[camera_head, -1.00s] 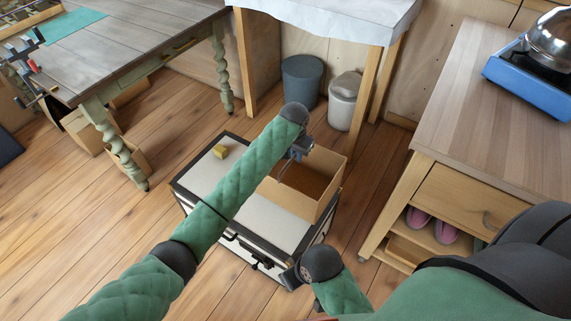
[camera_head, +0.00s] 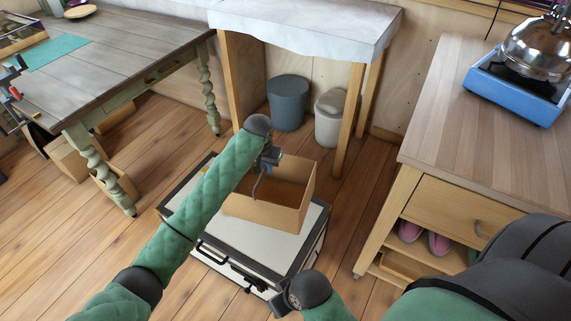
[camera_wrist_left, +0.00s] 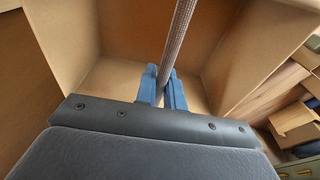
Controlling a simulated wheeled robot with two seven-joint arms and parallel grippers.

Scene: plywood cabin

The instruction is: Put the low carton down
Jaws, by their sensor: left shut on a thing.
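The low carton (camera_head: 268,212) is an open-topped brown cardboard box over the right part of a white-topped trunk (camera_head: 237,236) with dark edges. My left gripper (camera_head: 262,172) reaches down to its near-left side. In the left wrist view the blue fingers of that gripper (camera_wrist_left: 164,88) are shut on the corrugated top edge of a carton wall (camera_wrist_left: 181,40), with the inside of the box around them. I cannot tell whether the carton's bottom touches the trunk. My right gripper (camera_head: 283,300) is low by the trunk's front-right corner, and its fingers are unclear.
A grey-green table (camera_head: 120,65) stands at left, and a white-draped stand (camera_head: 305,22) at the back with two bins (camera_head: 288,103) beneath. A wooden counter (camera_head: 480,110) at right carries a blue stove (camera_head: 515,90). Wooden floor is clear left of the trunk.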

